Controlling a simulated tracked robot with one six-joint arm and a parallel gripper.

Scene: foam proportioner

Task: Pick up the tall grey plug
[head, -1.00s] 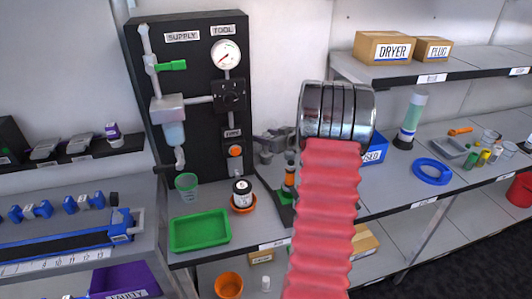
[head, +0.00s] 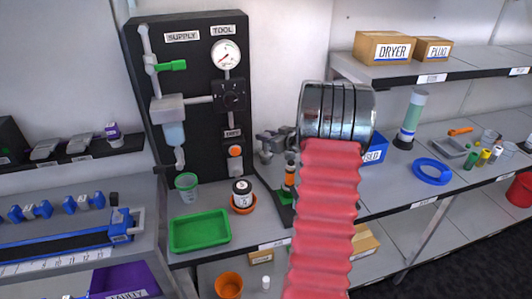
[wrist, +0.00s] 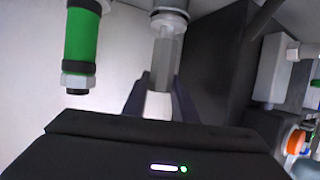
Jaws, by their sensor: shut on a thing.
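In the wrist view, the fingers of my gripper (wrist: 160,104) are shut on a tall grey, many-sided piece (wrist: 167,62), which looks like the tall grey plug. The piece runs upward in the picture from between the fingers to a paler round collar near the top edge. I cannot tell whether it is still seated in something at that end. In the head view my red ribbed arm with its shiny metal rings fills the middle, and I cannot make out the gripper or plug there.
In the wrist view a green cylinder (wrist: 82,38) with dark bands is close on the left, and a dark panel (wrist: 220,65) is on the right. In the head view a black board (head: 200,100) holds a gauge, with a green tray (head: 200,231) below it.

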